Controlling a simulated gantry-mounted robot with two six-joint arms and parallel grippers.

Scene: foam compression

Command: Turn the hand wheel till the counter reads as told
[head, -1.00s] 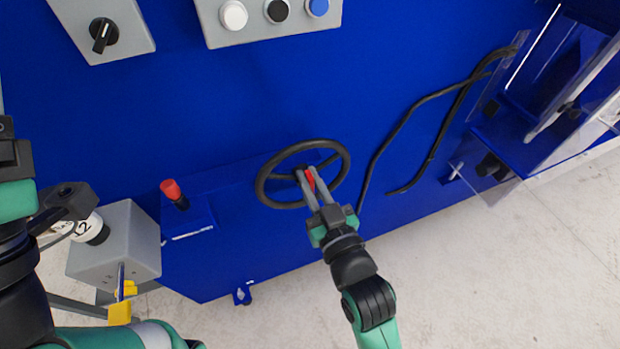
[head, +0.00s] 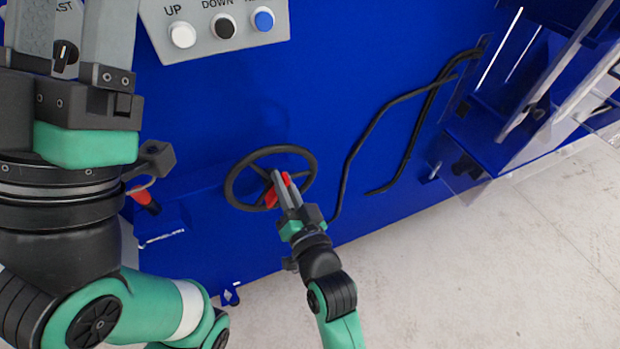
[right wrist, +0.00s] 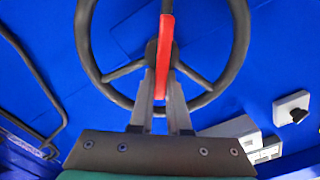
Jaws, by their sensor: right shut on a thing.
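The black hand wheel (head: 228,180) stands on the blue machine face and fills the top of the right wrist view (right wrist: 84,40). A red handle piece (head: 271,199) lies at its middle; the right wrist view shows it long and narrow (right wrist: 167,28). My right gripper (head: 281,182) is shut on the red handle, its grey fingers on either side of it. I see no counter reading in these views.
A grey panel (head: 205,47) with white, black and blue buttons is above the wheel. A dial (head: 65,55) shows between my left fingers. A red-topped knob (head: 142,196) is partly behind my left arm. Black cables (head: 365,135) and clear guards (head: 470,160) are to the right.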

